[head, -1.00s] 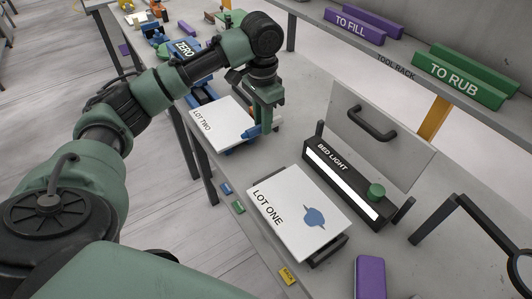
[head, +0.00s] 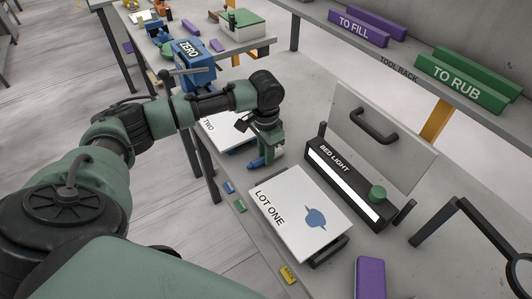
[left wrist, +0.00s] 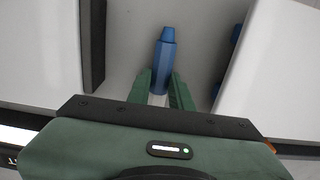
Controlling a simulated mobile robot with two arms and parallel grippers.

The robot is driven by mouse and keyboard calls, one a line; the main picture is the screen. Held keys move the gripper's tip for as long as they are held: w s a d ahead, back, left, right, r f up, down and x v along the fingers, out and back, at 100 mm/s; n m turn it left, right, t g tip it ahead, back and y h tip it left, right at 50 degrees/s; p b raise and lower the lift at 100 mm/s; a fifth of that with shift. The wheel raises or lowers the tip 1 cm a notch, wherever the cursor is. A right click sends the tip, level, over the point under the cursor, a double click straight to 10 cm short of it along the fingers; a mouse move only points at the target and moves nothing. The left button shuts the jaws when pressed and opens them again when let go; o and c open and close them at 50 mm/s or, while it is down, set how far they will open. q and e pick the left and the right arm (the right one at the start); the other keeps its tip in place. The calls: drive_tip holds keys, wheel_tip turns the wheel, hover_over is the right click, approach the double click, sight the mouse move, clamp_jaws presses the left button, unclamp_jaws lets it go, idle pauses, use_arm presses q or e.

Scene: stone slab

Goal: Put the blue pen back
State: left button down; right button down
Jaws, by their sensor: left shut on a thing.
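The blue pen (head: 256,162) is held in my left gripper (head: 267,154), which is shut on it. In the left wrist view the pen (left wrist: 166,48) sticks out beyond the two green fingers (left wrist: 162,78), its narrower end pointing away. The pen is over the grey bench between the LOT TWO board (head: 224,128) and the LOT ONE board (head: 283,195). I cannot tell whether it touches the bench. The left arm covers part of the LOT TWO board. My right gripper is not in view.
A purple block (head: 370,278) lies near the front. A blue ZERO device (head: 192,58) stands behind the arm.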

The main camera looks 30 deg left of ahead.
use_arm(q)
drive_tip(key=c, duration=1.3)
unclamp_jaws()
drive_tip(key=shift+o, duration=0.2)
wheel_tip(320, 180, up, 12)
drive_tip(key=b, duration=0.1)
